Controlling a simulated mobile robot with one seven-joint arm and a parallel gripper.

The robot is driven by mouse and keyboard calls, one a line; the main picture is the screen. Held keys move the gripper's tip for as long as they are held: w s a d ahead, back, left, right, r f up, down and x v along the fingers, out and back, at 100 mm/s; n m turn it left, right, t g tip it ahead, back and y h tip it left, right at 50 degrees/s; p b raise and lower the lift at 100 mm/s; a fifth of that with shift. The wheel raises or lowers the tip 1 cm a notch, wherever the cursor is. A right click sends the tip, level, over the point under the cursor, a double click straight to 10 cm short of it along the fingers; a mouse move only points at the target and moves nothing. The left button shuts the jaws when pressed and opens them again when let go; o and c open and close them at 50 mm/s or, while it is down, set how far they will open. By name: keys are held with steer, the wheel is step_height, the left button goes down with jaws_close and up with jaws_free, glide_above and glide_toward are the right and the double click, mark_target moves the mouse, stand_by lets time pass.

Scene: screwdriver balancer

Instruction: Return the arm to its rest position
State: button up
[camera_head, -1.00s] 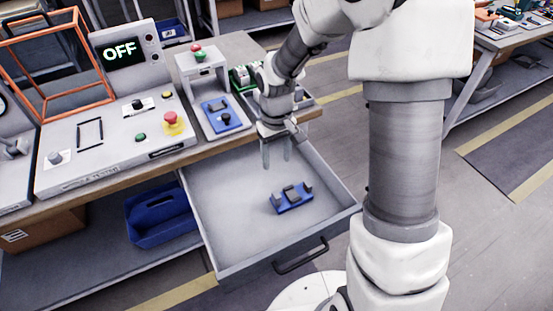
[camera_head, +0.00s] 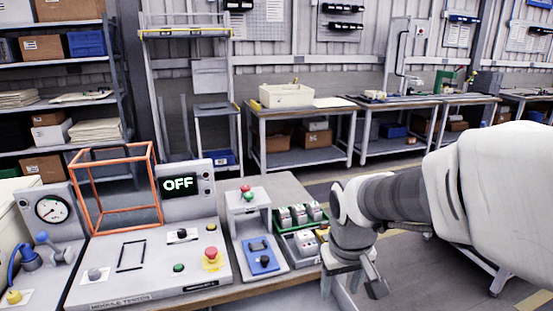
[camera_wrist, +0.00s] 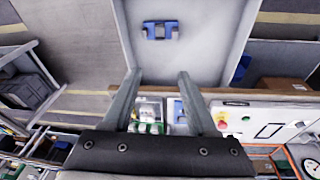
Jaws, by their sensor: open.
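My arm reaches in from the right in the head view, and my gripper (camera_head: 340,284) is at the bottom, just right of the bench's end. In the wrist view my gripper (camera_wrist: 158,76) has its two fingers spread apart with nothing between them. The holder is out of the head view.
Other workbenches (camera_head: 300,150) stand behind. Some floor is clear at right.

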steer(key=s+d+r+m+t+p, duration=0.2)
steer(key=s+r+t, duration=0.1)
steer(key=s+r, duration=0.7)
steer(key=shift+s+r+y+p, duration=0.3)
steer(key=shift+s+r, duration=0.1)
steer(key=shift+s, duration=0.85)
